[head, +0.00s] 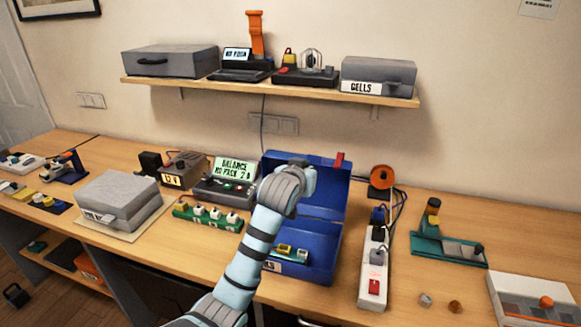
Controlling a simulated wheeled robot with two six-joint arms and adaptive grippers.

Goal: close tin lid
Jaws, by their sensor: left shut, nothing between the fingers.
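The blue tin (325,262) stands on the bench at the middle, with small cells (290,251) inside it. Its lid (329,180) is raised at the back, tilted open, with a red tab (340,160) at its top edge. My left gripper (303,170) is in front of the lid's upper part and hides some of it. It is shut and empty; I cannot tell if it touches the lid. My left arm covers the tin's left side. My right gripper does not show.
A white power strip (374,262) stands close to the tin's right. A charger with a green screen (230,178) and a green block strip (208,218) are to its left. A shelf (270,88) with cases hangs above.

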